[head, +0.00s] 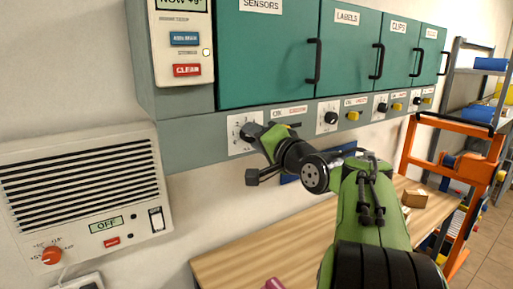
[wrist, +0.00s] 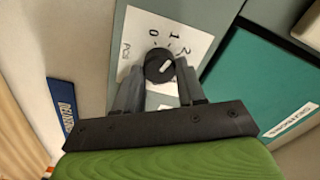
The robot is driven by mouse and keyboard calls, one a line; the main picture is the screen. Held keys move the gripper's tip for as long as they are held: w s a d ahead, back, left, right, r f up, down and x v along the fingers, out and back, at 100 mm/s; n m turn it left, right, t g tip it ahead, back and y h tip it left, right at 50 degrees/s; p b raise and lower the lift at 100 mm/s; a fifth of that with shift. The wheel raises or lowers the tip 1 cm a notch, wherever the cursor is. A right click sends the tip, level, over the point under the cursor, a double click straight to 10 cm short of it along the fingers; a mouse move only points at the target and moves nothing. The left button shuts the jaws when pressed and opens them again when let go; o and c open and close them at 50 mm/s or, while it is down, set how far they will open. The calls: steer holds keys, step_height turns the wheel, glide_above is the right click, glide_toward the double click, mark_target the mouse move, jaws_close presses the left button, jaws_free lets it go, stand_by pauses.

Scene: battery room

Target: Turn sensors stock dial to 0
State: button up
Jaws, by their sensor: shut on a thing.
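The sensors stock dial (wrist: 159,66) is a round black knob with a white pointer mark, on a white plate (wrist: 135,38) printed with numbers; 0, 1 and 2 can be made out. In the head view the plate (head: 236,144) is on the grey strip below the green door labelled SENSORS (head: 266,60), and the knob is largely hidden behind my gripper. My gripper (wrist: 159,82) is shut on the dial, one finger on each side of it. In the head view my gripper (head: 256,137) reaches the strip from the lower right. The dial's exact setting is hard to read.
Door handles (head: 314,62) stick out above. A wooden bench (head: 235,268) is below; a white OFF panel (head: 85,190) is at left.

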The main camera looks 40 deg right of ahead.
steer(key=shift+a+f+n+b, duration=0.1)
steer(key=shift+n+b, duration=1.2)
steer(key=shift+n, duration=1.15)
steer(key=shift+f+n+b, duration=0.1)
steer(key=shift+n+b, duration=1.15)
steer(key=shift+n, duration=1.2)
steer(key=o, duration=1.1)
steer(key=shift+r, duration=0.15)
steer(key=shift+c, duration=0.2)
steer(key=shift+s, duration=0.15)
steer(key=s, duration=1.5)
steer(key=shift+s+a, duration=0.25)
steer(key=shift+a, duration=0.2)
